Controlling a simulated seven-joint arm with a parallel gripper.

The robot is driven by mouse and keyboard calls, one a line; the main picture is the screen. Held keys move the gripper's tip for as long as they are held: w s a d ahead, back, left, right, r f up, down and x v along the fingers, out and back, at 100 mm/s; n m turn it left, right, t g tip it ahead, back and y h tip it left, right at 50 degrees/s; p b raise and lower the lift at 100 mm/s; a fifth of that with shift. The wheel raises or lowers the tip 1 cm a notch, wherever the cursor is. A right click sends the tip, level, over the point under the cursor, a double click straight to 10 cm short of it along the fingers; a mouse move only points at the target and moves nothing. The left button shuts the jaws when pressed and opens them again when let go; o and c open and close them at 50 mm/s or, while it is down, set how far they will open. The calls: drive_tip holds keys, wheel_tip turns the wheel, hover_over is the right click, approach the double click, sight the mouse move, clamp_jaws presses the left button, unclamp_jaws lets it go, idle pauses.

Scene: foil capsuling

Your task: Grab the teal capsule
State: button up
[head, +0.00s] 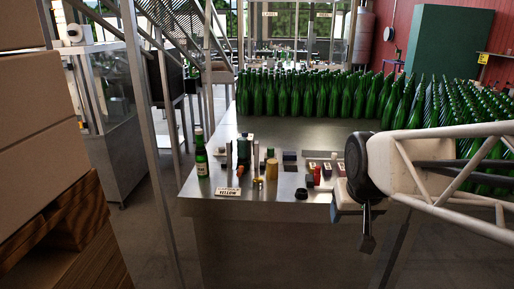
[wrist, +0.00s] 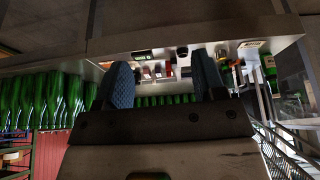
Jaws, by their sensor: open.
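My gripper (head: 367,238) hangs at the right front edge of the steel table (head: 285,207), away from the small items on it. In the wrist view its two blue padded fingers (wrist: 162,64) are spread apart with nothing held between them. A dark green-teal cylinder (head: 244,149) stands at the table's left middle, among other small pieces; it is too small to tell whether it is the teal capsule. No other clearly teal capsule shows. A gold-yellow cylinder (head: 272,169) stands to its right.
A labelled green bottle (head: 201,157) stands at the left edge, near a sign reading YELLOW (head: 228,192). A black round piece (head: 301,194) lies near the front edge. Small dark and red items (head: 312,172) lie left of my arm. Many green bottles (head: 300,97) fill the back.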

drive_tip(key=w+a+r+t, duration=0.1)
drive_tip(key=w+a, duration=0.1)
drive_tip(key=w, duration=0.6)
drive_tip(key=w+a+r+t, duration=0.1)
drive_tip(key=w+a, duration=0.1)
drive_tip(key=w, duration=0.5)
drive_tip(key=n+t+y, duration=0.3)
drive_tip(key=t+y, duration=0.1)
drive_tip(key=t, duration=0.2)
approach(242, 139)
drive_tip(key=w, duration=0.2)
drive_tip(key=shift+w+a+f, duration=0.2)
drive_tip(key=shift+f, duration=0.35)
drive_tip(key=shift+w, duration=0.1)
drive_tip(key=shift+x, duration=1.15)
drive_tip(key=shift+w, duration=0.1)
drive_tip(key=shift+x, duration=2.5)
